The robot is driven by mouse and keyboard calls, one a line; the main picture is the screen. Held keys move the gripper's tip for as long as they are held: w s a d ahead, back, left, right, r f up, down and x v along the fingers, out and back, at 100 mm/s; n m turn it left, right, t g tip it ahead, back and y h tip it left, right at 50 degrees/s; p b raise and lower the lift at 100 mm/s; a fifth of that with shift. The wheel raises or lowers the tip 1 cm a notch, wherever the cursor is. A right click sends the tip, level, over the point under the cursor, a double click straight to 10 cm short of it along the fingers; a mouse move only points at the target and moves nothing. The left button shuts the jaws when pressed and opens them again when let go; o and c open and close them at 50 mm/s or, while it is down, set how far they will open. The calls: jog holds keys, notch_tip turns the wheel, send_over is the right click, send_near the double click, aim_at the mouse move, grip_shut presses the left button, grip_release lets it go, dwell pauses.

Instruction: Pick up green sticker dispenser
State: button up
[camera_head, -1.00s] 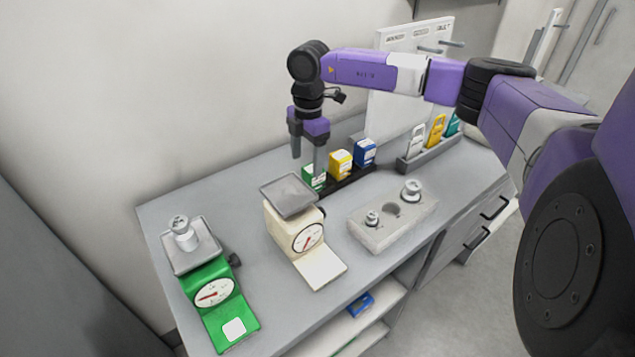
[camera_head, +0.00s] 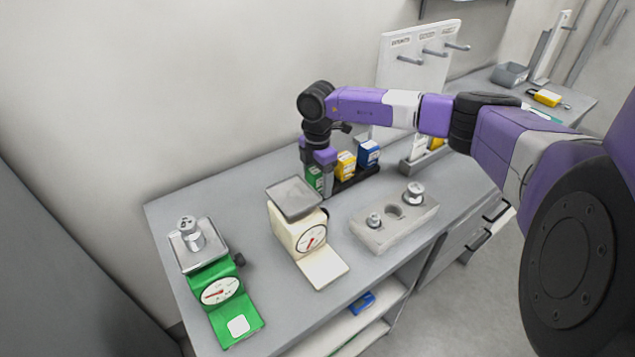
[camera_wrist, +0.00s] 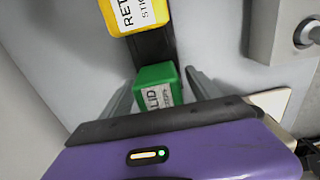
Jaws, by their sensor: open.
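The green sticker dispenser (camera_head: 314,178) stands at the near left end of a dark tray (camera_head: 350,181) on the table. In the wrist view the green dispenser (camera_wrist: 158,86) has a white label and lies between my two fingers. My gripper (camera_head: 317,184) is lowered over it, with a finger on either side. My gripper (camera_wrist: 158,98) is open, with gaps visible beside the dispenser. The lower part of the dispenser is partly hidden by my gripper.
Yellow (camera_head: 346,165) and blue (camera_head: 368,153) dispensers stand beside it in the tray. A cream scale (camera_head: 300,232) is close in front, a green scale (camera_head: 222,295) at front left. A weight block (camera_head: 392,228) sits to the right. A white hook board (camera_head: 400,50) stands behind.

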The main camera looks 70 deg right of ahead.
grip_shut()
notch_tip(320, 180, up, 20)
jog(key=b, duration=0.4)
dwell(0.4)
